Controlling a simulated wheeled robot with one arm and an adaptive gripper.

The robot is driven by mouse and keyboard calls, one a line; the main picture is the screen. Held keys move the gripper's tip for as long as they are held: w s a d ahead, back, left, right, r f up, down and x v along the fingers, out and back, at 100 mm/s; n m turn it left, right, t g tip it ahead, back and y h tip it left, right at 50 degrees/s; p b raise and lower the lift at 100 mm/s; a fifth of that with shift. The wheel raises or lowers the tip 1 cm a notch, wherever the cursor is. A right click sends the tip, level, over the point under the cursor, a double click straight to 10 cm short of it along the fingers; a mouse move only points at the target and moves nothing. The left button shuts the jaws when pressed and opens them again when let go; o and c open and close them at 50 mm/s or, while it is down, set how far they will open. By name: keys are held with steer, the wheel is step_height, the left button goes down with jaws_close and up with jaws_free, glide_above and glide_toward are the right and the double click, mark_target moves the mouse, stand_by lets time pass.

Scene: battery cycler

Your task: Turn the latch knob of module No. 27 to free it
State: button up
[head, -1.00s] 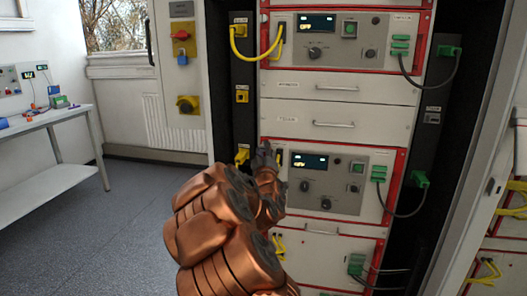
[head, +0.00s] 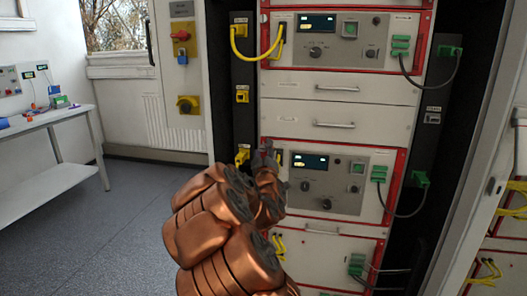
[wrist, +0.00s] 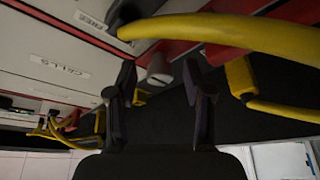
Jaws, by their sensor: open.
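My gripper (head: 266,155) is at the left edge of the lower instrument module (head: 345,202), which has a lit display and round knobs. In the wrist view my gripper (wrist: 162,92) is open, its two dark fingers apart. A grey round knob (wrist: 159,68) shows between and just beyond the fingers, beside a red frame edge. Nothing is visibly gripped, and I cannot tell whether a finger touches the knob. In the head view my arm and gripper hide that part of the module. No number 27 is legible.
A yellow cable (wrist: 225,31) arches close over the fingers, with a yellow plug (wrist: 240,78) to the right. Black cables with green plugs hang at the right. A bench (head: 50,120) stands left; the floor between is clear.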

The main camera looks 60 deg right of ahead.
steer(key=v, duration=0.7)
stand_by(0.3)
steer(key=shift+a+f, duration=0.1)
steer(key=shift+a, duration=0.1)
stand_by(0.4)
